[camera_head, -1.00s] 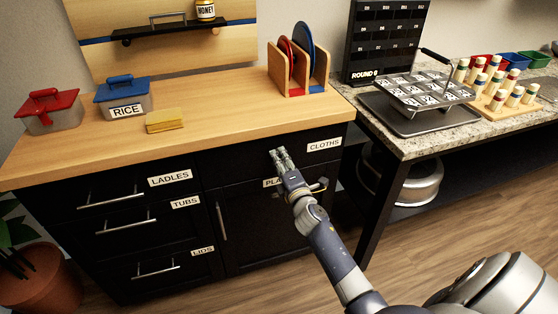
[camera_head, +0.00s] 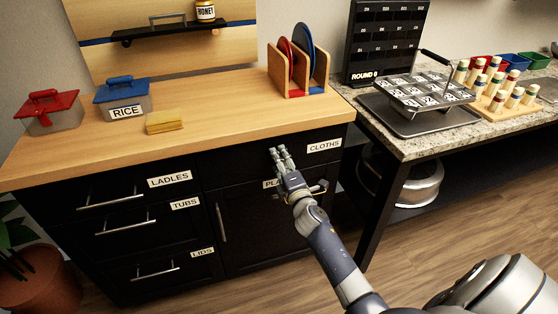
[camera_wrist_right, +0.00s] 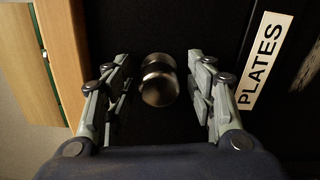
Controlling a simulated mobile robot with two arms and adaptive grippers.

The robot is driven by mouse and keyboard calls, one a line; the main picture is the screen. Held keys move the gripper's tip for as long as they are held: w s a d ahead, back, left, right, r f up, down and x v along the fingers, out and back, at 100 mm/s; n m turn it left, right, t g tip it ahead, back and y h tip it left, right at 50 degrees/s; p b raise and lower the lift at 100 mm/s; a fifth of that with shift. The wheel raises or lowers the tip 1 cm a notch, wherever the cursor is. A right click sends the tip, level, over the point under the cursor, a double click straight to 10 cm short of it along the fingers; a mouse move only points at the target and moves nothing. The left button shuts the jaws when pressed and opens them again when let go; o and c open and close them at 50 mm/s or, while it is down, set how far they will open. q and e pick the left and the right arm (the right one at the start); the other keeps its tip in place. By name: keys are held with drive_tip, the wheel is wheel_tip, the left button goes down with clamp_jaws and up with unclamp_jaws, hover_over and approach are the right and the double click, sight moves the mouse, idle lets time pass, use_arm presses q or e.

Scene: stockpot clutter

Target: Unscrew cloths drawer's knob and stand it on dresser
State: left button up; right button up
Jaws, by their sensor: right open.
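The cloths drawer (camera_head: 235,160) is the black drawer front with the CLOTHS label (camera_head: 324,146), under the dresser's wooden top (camera_head: 215,108). Its round dark metal knob (camera_wrist_right: 158,82) shows in the right wrist view, between and slightly beyond the spread fingers. My right gripper (camera_head: 281,158) is in front of this drawer, left of the label, and hides the knob in the head view. In the right wrist view my right gripper (camera_wrist_right: 160,95) is open, with a gap on each side of the knob. My left gripper is not in view.
The top's front middle is clear.

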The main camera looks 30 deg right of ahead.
drive_tip(key=m, duration=0.3)
drive_tip(key=shift+r, duration=0.1)
drive_tip(key=m+p, duration=0.1)
drive_tip(key=m, duration=0.1)
drive_tip(key=shift+m, duration=0.4)
drive_tip(key=shift+m+p, duration=0.4)
drive_tip(key=shift+m, duration=0.7)
drive_tip(key=shift+m+p, duration=0.3)
drive_tip(key=shift+m, duration=0.9)
drive_tip(key=m+p, duration=0.1)
drive_tip(key=m, duration=0.2)
drive_tip(key=shift+r, duration=0.1)
drive_tip(key=shift+m+p, duration=0.3)
drive_tip(key=shift+m, duration=1.3)
drive_tip(key=m+p, duration=0.1)
drive_tip(key=m, duration=0.1)
drive_tip(key=shift+m, duration=0.6)
clamp_jaws()
drive_tip(key=n, duration=0.3)
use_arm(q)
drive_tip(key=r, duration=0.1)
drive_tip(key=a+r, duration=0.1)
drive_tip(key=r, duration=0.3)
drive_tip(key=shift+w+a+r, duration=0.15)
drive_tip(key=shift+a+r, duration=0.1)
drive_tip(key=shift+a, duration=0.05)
use_arm(e)
drive_tip(key=shift+n, duration=0.9)
